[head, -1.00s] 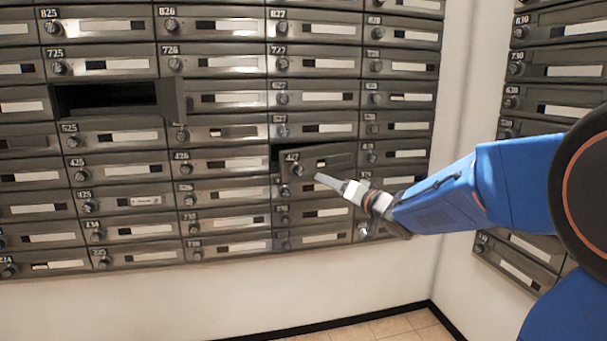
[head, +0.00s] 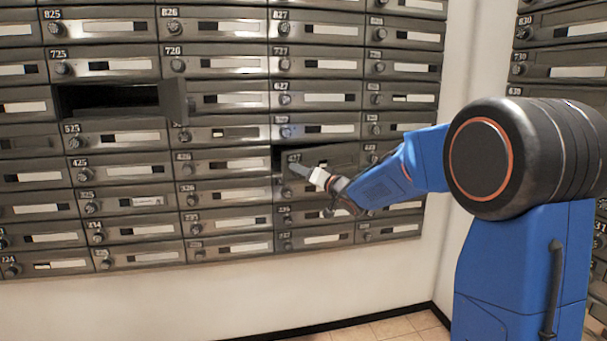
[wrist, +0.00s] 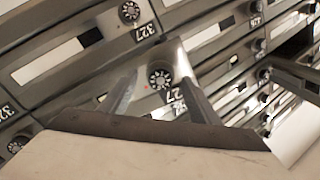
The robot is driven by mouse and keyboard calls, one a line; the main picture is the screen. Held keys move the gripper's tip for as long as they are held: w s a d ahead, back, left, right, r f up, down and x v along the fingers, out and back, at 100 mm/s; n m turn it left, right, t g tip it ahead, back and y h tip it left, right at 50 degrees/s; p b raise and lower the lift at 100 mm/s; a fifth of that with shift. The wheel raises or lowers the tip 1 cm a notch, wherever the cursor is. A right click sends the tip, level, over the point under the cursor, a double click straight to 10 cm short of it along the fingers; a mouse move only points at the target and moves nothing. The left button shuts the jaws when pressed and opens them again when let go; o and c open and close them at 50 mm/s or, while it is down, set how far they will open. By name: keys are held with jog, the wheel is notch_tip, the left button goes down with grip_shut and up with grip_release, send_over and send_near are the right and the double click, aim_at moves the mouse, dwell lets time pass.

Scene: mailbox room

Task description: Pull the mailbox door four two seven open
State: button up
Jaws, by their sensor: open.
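Mailbox door 427 (head: 335,155) stands slightly ajar in the head view, with a dark gap along its upper and left edges. My gripper (head: 288,165) is at the left part of this door, by its knob, and hides part of its front. In the wrist view, a round knob (wrist: 160,77) shows between the two open fingers of my gripper (wrist: 158,92), beside a partly hidden label ending in 27. I cannot tell whether the fingers touch the knob.
Rows of closed metal mailboxes surround the door, including 327 (wrist: 129,11) in the wrist view. Another compartment (head: 110,98) at the upper left is open, its door (head: 174,101) swung outward. More mailboxes (head: 575,72) line the right wall. Floor (head: 390,327) shows clear below.

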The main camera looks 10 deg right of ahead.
jog(key=shift+w+a, duration=0.15)
jog(key=shift+w, duration=0.25)
